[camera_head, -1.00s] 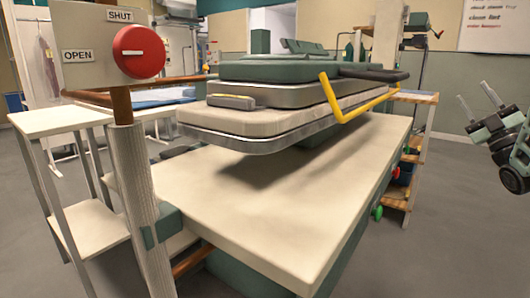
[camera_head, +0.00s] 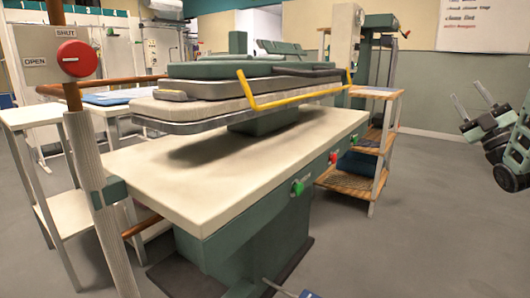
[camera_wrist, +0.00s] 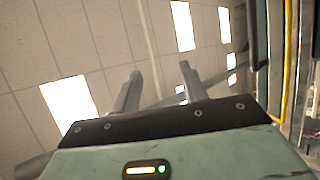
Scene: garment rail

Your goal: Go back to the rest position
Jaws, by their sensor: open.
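My gripper (camera_head: 466,92) is at the right edge of the head view, raised in front of the grey wall, with its two grey fingers pointing up and left. In the wrist view my gripper (camera_wrist: 158,78) shows two fingers spread apart with nothing between them. It is open and empty. Behind the fingers is the tiled ceiling with bright light panels. The gripper is well to the right of the press (camera_head: 250,75) and touches nothing that I can see.
The press's pale table (camera_head: 240,160) fills the middle, under a raised head with a yellow bar (camera_head: 290,98). A red knob (camera_head: 77,58) between OPEN and SHUT signs stands left. A wooden shelf (camera_head: 350,183) stands behind. The floor (camera_head: 430,220) at right is clear.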

